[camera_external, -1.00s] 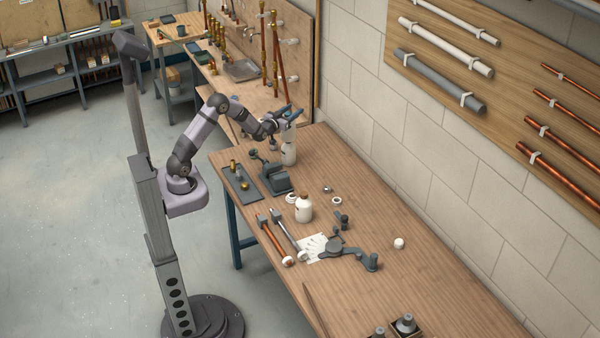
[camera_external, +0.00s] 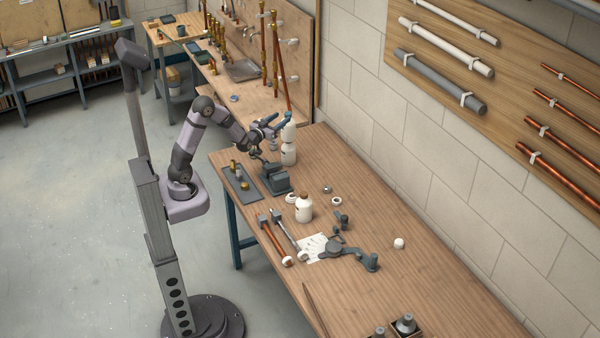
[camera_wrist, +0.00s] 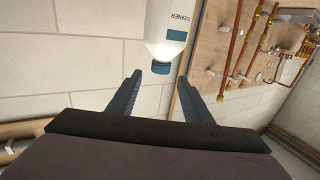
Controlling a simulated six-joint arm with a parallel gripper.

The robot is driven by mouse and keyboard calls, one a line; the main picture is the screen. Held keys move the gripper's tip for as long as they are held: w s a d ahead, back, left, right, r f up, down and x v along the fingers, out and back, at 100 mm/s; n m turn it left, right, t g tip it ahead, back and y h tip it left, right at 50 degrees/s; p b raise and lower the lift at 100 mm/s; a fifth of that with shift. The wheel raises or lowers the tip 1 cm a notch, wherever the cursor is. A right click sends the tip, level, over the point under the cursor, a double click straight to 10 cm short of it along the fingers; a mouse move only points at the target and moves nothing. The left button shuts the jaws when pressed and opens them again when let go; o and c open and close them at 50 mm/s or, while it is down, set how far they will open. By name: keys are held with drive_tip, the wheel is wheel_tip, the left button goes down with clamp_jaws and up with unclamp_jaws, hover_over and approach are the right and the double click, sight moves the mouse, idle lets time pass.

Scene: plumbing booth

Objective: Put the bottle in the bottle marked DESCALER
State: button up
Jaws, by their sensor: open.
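In the external view, my gripper (camera_external: 283,125) is at the far end of the bench, beside the upper of two white bottle shapes. The lower white bottle (camera_external: 289,155) stands upright on the bench. The upper white bottle (camera_external: 289,133) shows directly above it; I cannot tell whether it rests on it or stands behind it. No DESCALER marking is readable.
Another white bottle (camera_external: 304,209) with a brownish cap stands mid-bench. A dark vise (camera_external: 274,180), a tray of fittings (camera_external: 240,182), copper and grey pipe tools (camera_external: 274,238) and a pipe bender (camera_external: 345,252) lie around.

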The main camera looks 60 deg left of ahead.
drive_tip(key=shift+v, duration=0.85)
drive_tip(key=s+d+f+m+g+h, duration=0.4)
drive_tip(key=s+d+f+g+h, duration=0.5)
drive_tip(key=d+f, duration=0.45)
drive_tip(key=s+d+f+g, duration=0.1)
drive_tip(key=s+f+g, duration=0.1)
drive_tip(key=s, duration=0.8)
drive_tip(key=s+f+m+g, duration=0.1)
drive_tip(key=s+g, duration=0.4)
drive_tip(key=s, duration=0.5)
drive_tip(key=shift+s+d+f+y, duration=0.4)
drive_tip(key=shift+f, duration=0.05)
